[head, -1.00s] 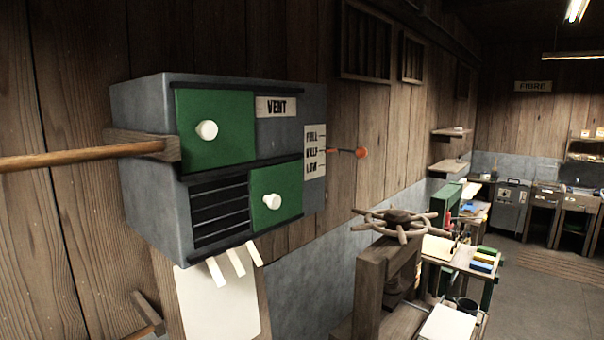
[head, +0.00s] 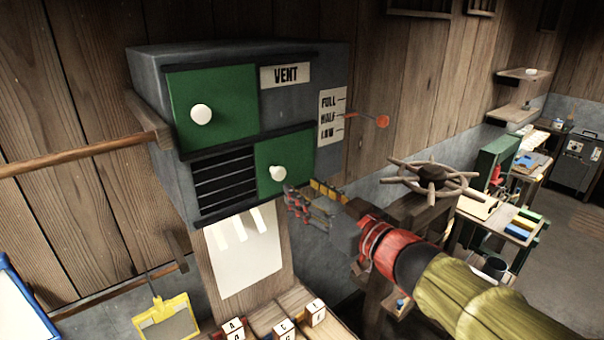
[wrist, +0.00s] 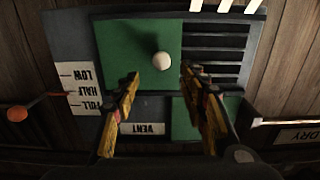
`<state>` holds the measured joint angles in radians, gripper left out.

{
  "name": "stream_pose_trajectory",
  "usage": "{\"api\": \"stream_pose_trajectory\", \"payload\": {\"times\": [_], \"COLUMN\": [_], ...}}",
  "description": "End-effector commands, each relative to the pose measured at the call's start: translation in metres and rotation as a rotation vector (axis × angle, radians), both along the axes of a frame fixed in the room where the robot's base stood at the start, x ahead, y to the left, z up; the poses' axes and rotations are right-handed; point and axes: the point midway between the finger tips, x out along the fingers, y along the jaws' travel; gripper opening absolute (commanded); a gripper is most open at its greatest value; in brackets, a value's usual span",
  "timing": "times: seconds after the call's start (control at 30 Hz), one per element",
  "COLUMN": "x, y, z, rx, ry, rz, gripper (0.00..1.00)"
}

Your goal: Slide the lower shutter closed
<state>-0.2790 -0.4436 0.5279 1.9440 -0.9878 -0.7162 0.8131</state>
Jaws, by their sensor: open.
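The grey vent box (head: 300,100) hangs on the plank wall. Its lower green shutter (head: 300,152) sits at the right of the lower opening, with the dark louvres (head: 225,185) bare to its left. A white knob (head: 278,173) stands out from this shutter. My gripper (head: 300,197) is open, just right of and below the knob in the head view. In the wrist view, which is upside down, the knob (wrist: 161,62) shows between and just beyond the two fingertips (wrist: 160,78); contact cannot be told. The upper green shutter (head: 212,108) covers the left of the upper opening.
A red-tipped lever (head: 382,121) sticks out at the box's right by the FULL/HALF/LOW label. A wooden handwheel (head: 432,178) stands right of the box. A wooden rail (head: 80,157) runs left. White strips hang below over a pale sheet (head: 245,262); lettered blocks (head: 284,328) lie below.

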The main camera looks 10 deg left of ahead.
Motion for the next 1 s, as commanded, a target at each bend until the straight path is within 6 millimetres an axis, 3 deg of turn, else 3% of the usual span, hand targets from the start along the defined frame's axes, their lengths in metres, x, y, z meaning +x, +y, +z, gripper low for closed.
{"api": "stream_pose_trajectory", "payload": {"times": [0.17, 0.6, 1.0], "x": [0.004, 0.044, 0.049], "y": [0.009, 0.054, 0.060], "z": [0.003, 0.004, 0.003], "rx": [0.030, 0.029, 0.028], "ry": [0.022, 0.020, 0.019], "rz": [0.010, 0.007, 0.005], "gripper": [0.43, 0.43, 0.43]}}
